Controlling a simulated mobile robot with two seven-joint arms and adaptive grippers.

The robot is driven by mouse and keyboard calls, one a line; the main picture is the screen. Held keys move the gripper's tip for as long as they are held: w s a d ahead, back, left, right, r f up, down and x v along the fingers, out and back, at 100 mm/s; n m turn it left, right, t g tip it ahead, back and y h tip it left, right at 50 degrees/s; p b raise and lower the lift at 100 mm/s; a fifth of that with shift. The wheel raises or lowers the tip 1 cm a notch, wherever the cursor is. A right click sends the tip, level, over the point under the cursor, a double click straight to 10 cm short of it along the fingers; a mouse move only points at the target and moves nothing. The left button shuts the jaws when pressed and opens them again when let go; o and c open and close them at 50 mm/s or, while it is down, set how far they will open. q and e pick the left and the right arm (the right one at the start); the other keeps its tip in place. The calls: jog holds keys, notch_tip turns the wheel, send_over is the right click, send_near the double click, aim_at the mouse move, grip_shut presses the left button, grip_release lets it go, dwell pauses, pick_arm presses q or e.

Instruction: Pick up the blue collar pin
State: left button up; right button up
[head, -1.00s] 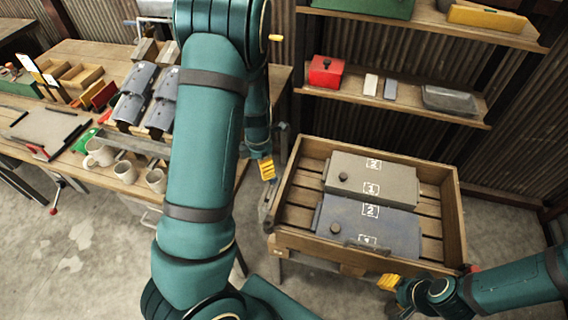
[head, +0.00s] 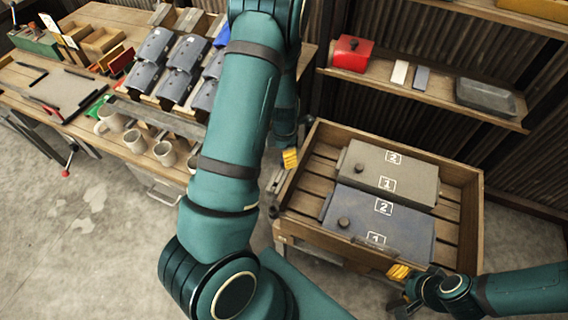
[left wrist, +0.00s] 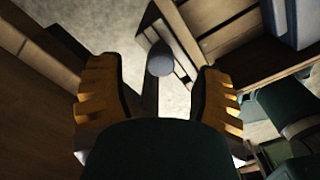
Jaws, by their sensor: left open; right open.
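I cannot make out a blue collar pin for certain in either view. My left gripper (head: 290,158) hangs beside the left edge of the wooden crate, with its arm covering much of the head view. In the left wrist view the left gripper (left wrist: 157,85) is open, its yellow fingers apart. A round grey-blue knob (left wrist: 160,60) shows between and beyond the fingers; I see no contact. My right gripper (head: 399,272) is open at the crate's front right edge and looks empty.
The wooden crate (head: 466,205) holds a grey numbered case (head: 410,178) and a blue-grey numbered case (head: 395,225). A workbench (head: 40,85) with mugs and several grey blocks stands left. A shelf (head: 440,95) with a red box (head: 351,54) is behind.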

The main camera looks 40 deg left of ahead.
pick_arm(q)
notch_tip(320, 180, down, 4)
jog(key=shift+s+f+b, duration=0.15)
jog(key=shift+f+b, duration=0.1)
jog(key=shift+b, duration=0.45)
jog(key=shift+f, duration=0.35)
grip_shut()
